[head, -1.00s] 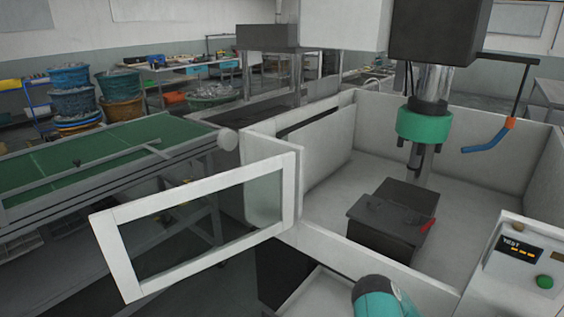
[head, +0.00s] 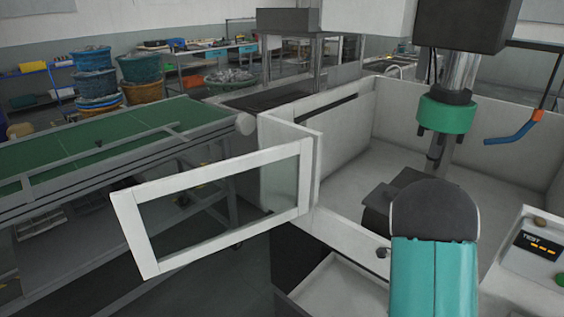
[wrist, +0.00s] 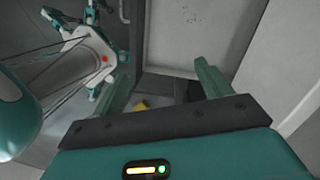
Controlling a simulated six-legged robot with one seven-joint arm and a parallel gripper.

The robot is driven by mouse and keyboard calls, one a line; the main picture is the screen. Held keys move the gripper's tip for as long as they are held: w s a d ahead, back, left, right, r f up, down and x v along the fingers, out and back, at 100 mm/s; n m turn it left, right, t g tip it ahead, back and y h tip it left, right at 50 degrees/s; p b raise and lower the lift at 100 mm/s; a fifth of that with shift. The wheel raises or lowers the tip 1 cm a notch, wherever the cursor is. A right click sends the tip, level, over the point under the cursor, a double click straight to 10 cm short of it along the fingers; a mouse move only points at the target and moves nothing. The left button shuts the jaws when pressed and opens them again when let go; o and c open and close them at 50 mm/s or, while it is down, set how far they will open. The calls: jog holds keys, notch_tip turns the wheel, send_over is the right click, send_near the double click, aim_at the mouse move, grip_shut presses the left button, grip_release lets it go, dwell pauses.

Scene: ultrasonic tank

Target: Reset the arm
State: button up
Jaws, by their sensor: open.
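My gripper (wrist: 165,88) is open in the wrist view. Its two green fingers stand apart, with nothing held between them. Beyond the fingers are a pale panel and a dark gap. In the head view my teal and dark arm link rises at the lower right, in front of the tank, and the fingers do not show there. The white ultrasonic tank (head: 335,150) has its framed window door (head: 128,238) swung open to the left. A dark block (head: 382,205) inside the tank is mostly hidden behind my arm.
A green ring fixture (head: 447,115) hangs over the tank. A control panel (head: 538,248) marked TEST stands at the right. A green-topped conveyor (head: 90,150) runs at the left, with stacked baskets (head: 95,75) behind it. An open drawer (head: 335,290) lies below the tank front. A small yellow object (wrist: 139,104) shows below.

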jog(key=s+a+r+n+t, duration=0.1)
jog(key=s+a+r+n, duration=0.2)
jog(key=a+r+n, duration=0.5)
jog(key=s+a+r+n+t, duration=0.1)
jog(key=s+a+r+n, duration=0.2)
jog(key=r, duration=0.9)
jog(key=s+a+r+n+t+h, duration=0.1)
jog(key=s+a+r+n+t, duration=0.1)
jog(key=s+a+r+n, duration=0.2)
jog(key=s+a+r+n+t, duration=0.1)
jog(key=s+a+r+n, duration=0.3)
jog(key=s+n, duration=0.4)
jog(key=shift+s+a+r+t+h, duration=0.15)
jog(key=shift+s+r+t+h, duration=0.25)
jog(key=shift+s+r, duration=0.65)
jog(key=shift+s+f, duration=0.15)
jog(key=c, duration=0.9)
